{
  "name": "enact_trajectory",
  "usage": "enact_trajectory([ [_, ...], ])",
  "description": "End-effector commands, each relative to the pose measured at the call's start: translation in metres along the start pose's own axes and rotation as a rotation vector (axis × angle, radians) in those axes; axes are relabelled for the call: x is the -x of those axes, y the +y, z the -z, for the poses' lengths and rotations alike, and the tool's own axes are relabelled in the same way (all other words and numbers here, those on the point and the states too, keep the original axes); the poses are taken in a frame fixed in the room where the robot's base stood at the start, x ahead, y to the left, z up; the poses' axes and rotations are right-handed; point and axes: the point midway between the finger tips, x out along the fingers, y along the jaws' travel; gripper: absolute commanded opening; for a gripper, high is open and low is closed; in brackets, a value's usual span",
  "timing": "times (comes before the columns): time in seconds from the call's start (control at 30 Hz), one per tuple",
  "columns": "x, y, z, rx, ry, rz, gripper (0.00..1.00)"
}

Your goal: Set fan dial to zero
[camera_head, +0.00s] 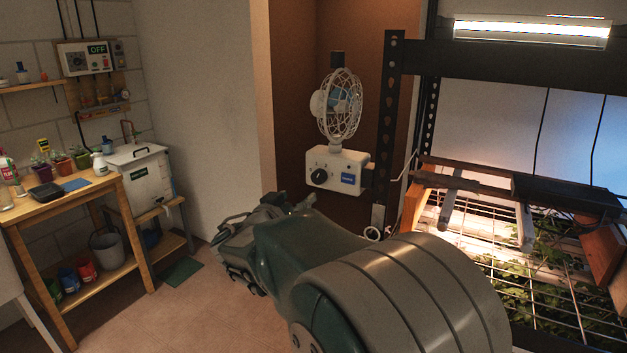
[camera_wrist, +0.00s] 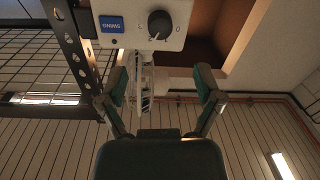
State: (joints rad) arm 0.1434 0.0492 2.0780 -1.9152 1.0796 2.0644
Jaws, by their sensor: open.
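The fan's white control box (camera_head: 338,170) is fixed at the black post, with a white caged fan (camera_head: 340,105) above it. Its round black dial (camera_head: 319,177) is on the front face, left of a blue label. The dial also shows in the wrist view (camera_wrist: 160,24), which is upside down, and has a pale pointer mark. My gripper (camera_head: 283,205) is below and left of the box. In the wrist view my gripper (camera_wrist: 162,82) is open and empty, its fingers apart from the dial.
The black rack post (camera_head: 388,130) stands just right of the fan. The rack's wire grid with plants (camera_head: 545,280) is at the right. A wooden bench (camera_head: 75,190) with pots and a white bin (camera_head: 140,172) stand at the left.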

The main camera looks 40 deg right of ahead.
Motion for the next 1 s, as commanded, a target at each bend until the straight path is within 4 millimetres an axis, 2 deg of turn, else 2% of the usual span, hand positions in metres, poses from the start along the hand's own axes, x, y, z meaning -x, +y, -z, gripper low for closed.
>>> enact_trajectory([
  [0.4,-0.072,0.001,-0.002,0.002,-0.005,-0.004,0.84],
  [0.53,-0.090,0.001,-0.002,0.002,-0.004,-0.002,0.84],
  [0.7,-0.101,0.001,-0.002,0.002,-0.004,-0.001,0.84],
  [0.97,-0.102,0.001,-0.001,0.002,-0.004,0.000,0.84],
  [1.0,-0.102,0.001,-0.001,0.002,-0.004,0.000,0.66],
])
